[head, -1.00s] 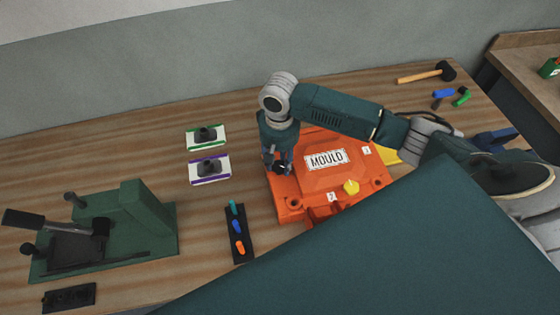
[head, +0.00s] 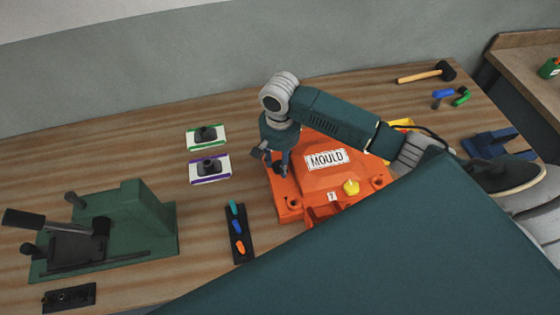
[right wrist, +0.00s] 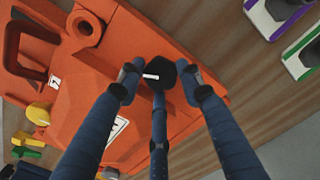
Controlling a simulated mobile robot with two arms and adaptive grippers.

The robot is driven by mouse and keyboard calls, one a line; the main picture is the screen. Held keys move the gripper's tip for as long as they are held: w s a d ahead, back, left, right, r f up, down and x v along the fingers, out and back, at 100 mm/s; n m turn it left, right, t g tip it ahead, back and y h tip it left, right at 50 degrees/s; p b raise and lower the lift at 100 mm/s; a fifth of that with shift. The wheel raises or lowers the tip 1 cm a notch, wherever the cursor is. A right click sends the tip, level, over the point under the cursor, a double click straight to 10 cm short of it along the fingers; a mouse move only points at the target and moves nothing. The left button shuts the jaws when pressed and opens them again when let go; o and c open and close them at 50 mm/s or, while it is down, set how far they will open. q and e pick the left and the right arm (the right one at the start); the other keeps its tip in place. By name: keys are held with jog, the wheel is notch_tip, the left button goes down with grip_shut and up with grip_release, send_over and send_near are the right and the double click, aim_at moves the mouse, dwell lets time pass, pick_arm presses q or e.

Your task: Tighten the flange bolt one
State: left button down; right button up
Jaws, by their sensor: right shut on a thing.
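The orange mould (head: 320,178) lies on the bench with a "MOULD" plate on its raised top. My right gripper (head: 278,165) points down over the mould's left corner. In the right wrist view its fingers (right wrist: 160,80) are shut around a black bolt head (right wrist: 160,72) with a white mark on it. The bolt is at the mould's edge; its shank is hidden, and I cannot read which number it bears. A yellow knob (head: 351,187) sits on the mould near a small number label (head: 333,196). My left gripper is not in view.
Left of the mould are a black rack (head: 239,247) with coloured pegs, two small cards (head: 194,146) (head: 196,180) holding dark parts, and a green fixture (head: 145,215) with a lever. A mallet (head: 445,70) lies at the back right. My arm hides the mould's near right side.

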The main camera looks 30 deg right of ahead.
aim_at(279, 162)
jog(key=shift+w+d+r, duration=0.1)
jog(key=shift+w+r, duration=0.25)
jog(key=shift+w, duration=0.1)
jog(key=o, duration=1)
jog(key=shift+o, duration=0.6)
jog(key=shift+f, duration=0.15)
jog(key=shift+s+f, duration=0.1)
jog(key=shift+r, duration=4.05)
